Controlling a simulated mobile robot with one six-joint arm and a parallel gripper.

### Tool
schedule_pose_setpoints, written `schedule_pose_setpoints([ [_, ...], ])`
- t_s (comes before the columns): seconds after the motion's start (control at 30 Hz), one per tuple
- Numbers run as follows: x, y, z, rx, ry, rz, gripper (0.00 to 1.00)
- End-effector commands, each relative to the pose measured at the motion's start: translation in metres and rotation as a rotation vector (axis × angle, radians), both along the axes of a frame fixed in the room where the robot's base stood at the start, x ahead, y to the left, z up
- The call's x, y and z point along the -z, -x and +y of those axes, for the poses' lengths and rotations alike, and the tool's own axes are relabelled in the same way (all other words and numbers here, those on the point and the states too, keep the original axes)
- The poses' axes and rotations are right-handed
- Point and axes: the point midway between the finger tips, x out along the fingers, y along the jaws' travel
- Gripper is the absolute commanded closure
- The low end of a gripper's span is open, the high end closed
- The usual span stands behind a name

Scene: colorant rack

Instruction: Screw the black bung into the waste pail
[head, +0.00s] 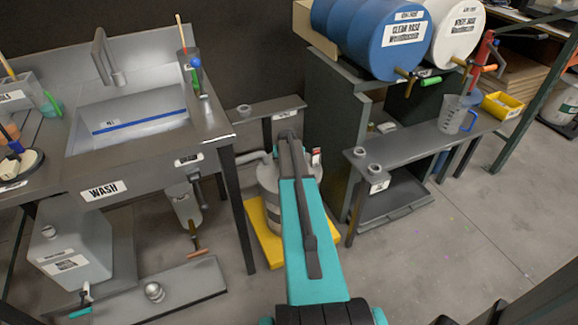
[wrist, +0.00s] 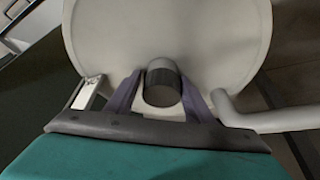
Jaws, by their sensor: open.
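The waste pail (head: 270,181) is a pale grey drum standing on a yellow tray, largely hidden behind my arm in the head view. Its pale round top (wrist: 225,35) fills the upper wrist view. My gripper (wrist: 160,80) is open, with one finger on each side of the bung. A narrow gap shows between bung and fingers. In the head view the fingertips are hidden.
A pale pipe (wrist: 265,121) runs close to the right of my gripper in the wrist view. The yellow tray (head: 262,236) lies under the pail. The wash sink bench (head: 140,160) stands left, and a low bench (head: 425,143) with drums above stands right. Open floor lies at front right.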

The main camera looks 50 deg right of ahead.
Motion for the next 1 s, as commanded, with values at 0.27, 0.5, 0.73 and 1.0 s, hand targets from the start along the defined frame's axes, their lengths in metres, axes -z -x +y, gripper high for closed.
schedule_pose_setpoints([
  [0.27, -0.019, 0.003, 0.013, -0.002, -0.008, -0.004, 0.39],
  [0.5, -0.055, 0.013, 0.021, -0.001, -0.003, -0.004, 0.39],
  [0.73, -0.090, 0.023, 0.032, 0.000, -0.001, -0.002, 0.39],
  [1.0, -0.122, 0.030, 0.040, 0.001, 0.002, -0.002, 0.39],
])
